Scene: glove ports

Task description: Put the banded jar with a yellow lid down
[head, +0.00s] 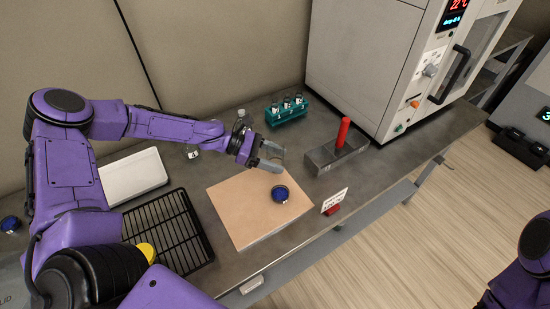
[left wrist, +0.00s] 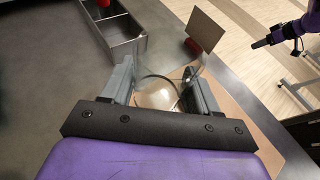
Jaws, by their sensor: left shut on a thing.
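My left gripper (head: 273,156) is shut on a clear glass vessel, just above the far edge of the tan board (head: 232,214). In the left wrist view the clear vessel (left wrist: 158,96) sits between the fingers, with a dark curved line across it. No yellow lid shows on it, so I cannot tell if it is the banded jar. A yellow rounded piece (head: 147,251) shows beside my arm at the lower left, mostly hidden; I cannot tell what it belongs to. My right gripper (left wrist: 262,43) shows small at the upper right of the left wrist view, its jaws unclear.
A blue-lidded jar (head: 280,194) stands on the board. Around it are a black wire rack (head: 168,228), a white tray (head: 133,177), a teal vial rack (head: 287,113), a metal box with a red handle (head: 336,155), and a small card (head: 335,201). Bare bench lies between board and metal box.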

